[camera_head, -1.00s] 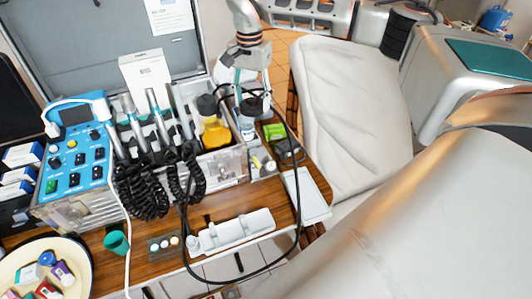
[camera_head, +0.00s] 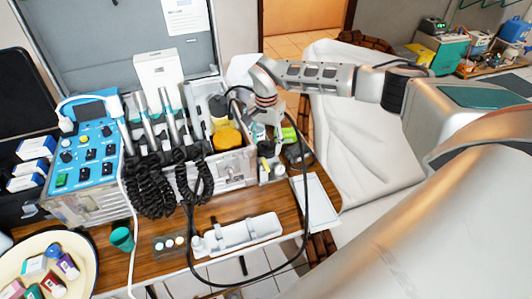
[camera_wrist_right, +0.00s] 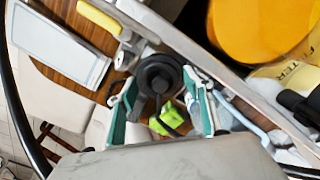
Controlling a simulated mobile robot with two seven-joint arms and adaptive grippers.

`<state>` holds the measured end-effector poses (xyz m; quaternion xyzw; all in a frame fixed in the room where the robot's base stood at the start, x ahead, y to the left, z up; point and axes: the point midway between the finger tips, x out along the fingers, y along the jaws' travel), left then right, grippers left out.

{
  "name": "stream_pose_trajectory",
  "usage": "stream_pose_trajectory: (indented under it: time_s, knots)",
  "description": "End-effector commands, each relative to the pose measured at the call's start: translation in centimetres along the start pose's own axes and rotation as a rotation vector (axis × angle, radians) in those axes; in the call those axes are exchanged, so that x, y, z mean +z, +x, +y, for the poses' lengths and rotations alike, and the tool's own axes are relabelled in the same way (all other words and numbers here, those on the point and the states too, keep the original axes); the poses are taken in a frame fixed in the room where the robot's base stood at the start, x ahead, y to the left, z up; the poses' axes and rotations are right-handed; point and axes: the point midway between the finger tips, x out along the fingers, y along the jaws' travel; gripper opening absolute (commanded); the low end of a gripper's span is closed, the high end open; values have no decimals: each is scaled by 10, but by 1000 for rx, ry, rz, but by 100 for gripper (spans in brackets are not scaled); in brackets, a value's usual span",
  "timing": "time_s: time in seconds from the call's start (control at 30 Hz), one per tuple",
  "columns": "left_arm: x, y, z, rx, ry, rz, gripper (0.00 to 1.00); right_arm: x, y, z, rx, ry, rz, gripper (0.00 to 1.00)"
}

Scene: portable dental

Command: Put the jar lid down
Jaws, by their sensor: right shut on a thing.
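My right gripper (camera_head: 266,140) is at the right end of the wooden bench, beside the metal case. In the right wrist view its teal-padded fingers (camera_wrist_right: 163,88) are shut on a round black jar lid (camera_wrist_right: 160,73). The lid sits between the fingertips, with its ringed face showing. In the head view the lid is mostly hidden by the gripper and too small to make out clearly. I cannot tell whether it touches anything below. My left gripper is not in view.
A green packet (camera_head: 290,135) lies close to my right gripper. The metal case (camera_head: 232,172) holds a yellow-capped container (camera_head: 228,138). A black hose loops around this area. A white holder (camera_head: 240,234) stands at the bench front.

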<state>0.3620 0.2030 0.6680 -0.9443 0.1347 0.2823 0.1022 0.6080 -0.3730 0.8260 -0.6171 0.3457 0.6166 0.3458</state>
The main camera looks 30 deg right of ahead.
Motion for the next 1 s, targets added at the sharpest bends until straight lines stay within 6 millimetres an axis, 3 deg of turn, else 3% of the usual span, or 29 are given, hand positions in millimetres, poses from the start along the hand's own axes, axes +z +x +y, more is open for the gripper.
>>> stream_pose_trajectory:
  time_s: [0.4,0.77,0.8,0.87,1.0]
  knots:
    - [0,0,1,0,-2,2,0,1,44,0,1,0,-2,31]
    - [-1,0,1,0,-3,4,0,0,47,0,0,-1,-1,31]
    - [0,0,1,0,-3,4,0,1,48,0,0,-1,-1,54]
    - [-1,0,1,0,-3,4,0,1,47,0,0,-1,-1,68]
    - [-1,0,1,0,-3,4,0,1,47,0,0,-1,-1,68]
